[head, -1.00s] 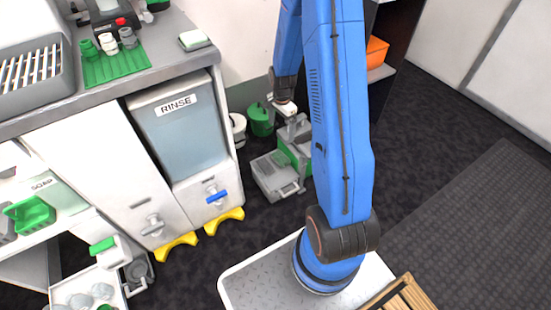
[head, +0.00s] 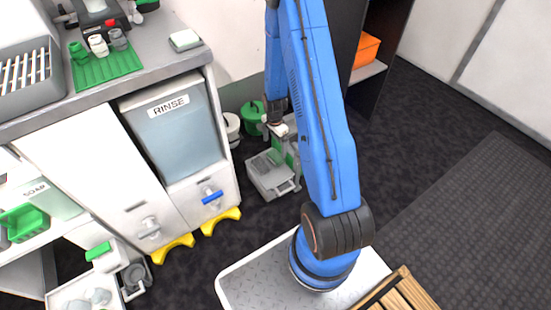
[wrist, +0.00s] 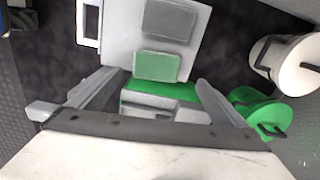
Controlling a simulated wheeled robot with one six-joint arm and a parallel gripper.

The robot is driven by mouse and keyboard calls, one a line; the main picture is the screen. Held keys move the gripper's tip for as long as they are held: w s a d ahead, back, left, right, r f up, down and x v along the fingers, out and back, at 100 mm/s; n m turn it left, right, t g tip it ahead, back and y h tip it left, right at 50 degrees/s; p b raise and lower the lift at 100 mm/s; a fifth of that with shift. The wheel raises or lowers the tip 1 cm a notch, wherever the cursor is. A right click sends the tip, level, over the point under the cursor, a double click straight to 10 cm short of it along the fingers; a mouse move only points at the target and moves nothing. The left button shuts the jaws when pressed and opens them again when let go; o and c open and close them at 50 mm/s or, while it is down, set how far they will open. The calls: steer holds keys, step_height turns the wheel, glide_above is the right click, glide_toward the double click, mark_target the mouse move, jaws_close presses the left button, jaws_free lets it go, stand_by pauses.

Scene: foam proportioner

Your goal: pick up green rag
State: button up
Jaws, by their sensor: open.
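My gripper (wrist: 160,84) is open and empty in the wrist view, with its two grey fingers spread apart. Between and just beyond them lies a bright green piece (wrist: 166,90) on a grey cart-like unit (wrist: 195,45). A paler green rectangle (wrist: 157,67) lies on the unit a little farther out. I cannot tell which of these is the green rag, or whether the fingers touch either. In the head view my gripper (head: 283,138) is low over the grey unit (head: 268,177) on the floor, and partly hides its green part.
In the head view, the cabinet with the RINSE tank (head: 172,125) stands left of the unit. Dark floor (head: 420,140) is open at the right.

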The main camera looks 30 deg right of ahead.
mark_target(276, 155)
steer(key=shift+s+f, duration=0.2)
steer(key=shift+f, duration=1.35)
steer(key=shift+s+f, duration=0.15)
steer(key=shift+f, duration=1.35)
steer(key=c, duration=1.2)
